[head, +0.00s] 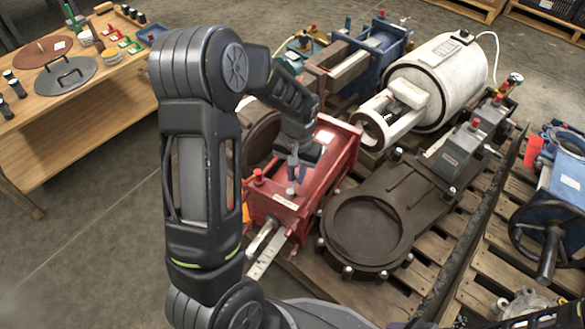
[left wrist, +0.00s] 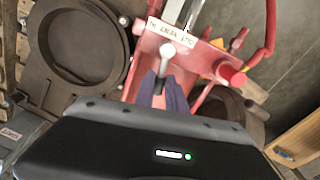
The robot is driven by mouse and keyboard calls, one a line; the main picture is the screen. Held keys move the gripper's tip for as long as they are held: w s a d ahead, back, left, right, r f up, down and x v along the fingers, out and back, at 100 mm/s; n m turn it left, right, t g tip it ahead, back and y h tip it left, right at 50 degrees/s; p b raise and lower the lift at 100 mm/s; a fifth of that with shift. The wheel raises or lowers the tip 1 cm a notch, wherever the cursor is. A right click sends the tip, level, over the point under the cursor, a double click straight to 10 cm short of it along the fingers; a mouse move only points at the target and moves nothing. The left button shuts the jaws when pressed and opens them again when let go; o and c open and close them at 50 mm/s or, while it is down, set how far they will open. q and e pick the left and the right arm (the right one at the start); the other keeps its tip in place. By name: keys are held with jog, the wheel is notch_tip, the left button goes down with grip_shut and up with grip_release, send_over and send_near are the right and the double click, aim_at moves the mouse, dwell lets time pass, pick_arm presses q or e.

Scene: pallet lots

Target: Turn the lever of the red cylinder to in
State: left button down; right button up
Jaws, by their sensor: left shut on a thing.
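The red cylinder (head: 330,160) lies on a pallet in the middle of the head view. Its near red end block (head: 272,207) carries a white label (head: 285,202) and a small pale-tipped lever (head: 290,191). In the left wrist view the lever (left wrist: 167,50) stands beside the label (left wrist: 176,34), whose lettering is upside down and too small to read surely. My left gripper (head: 294,176) reaches down from above; its blue-grey fingers (left wrist: 163,88) are shut on the lever's stem. Which mark the lever points to cannot be told. My right gripper is not in view.
A dark brown valve body (head: 368,232) lies right of the red cylinder, and a white cylinder (head: 435,85) behind it. A red knob (head: 258,175) stands on the end block, close to my fingers. A wooden table (head: 60,130) with parts is at left; the floor between is clear.

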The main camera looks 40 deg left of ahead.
pick_arm(q)
jog(key=shift+s+d+m+p, duration=0.1)
jog(key=shift+d+m+p, duration=0.65)
jog(key=shift+m, duration=0.9)
jog(key=shift+s+d+m+p, duration=0.15)
jog(key=shift+d+m+p, duration=0.35)
jog(key=shift+m+p, duration=0.75)
jog(key=shift+s+d+m+p, duration=0.1)
jog(key=shift+d+m+p, duration=0.45)
jog(key=shift+m, duration=1.45)
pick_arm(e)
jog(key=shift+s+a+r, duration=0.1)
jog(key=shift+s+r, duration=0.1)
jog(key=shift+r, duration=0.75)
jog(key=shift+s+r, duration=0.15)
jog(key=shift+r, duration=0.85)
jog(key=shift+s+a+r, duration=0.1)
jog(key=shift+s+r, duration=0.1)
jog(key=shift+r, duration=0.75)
pick_arm(q)
jog(key=c, duration=1.4)
grip_release()
jog(key=shift+o, duration=0.2)
jog(key=shift+r, duration=0.15)
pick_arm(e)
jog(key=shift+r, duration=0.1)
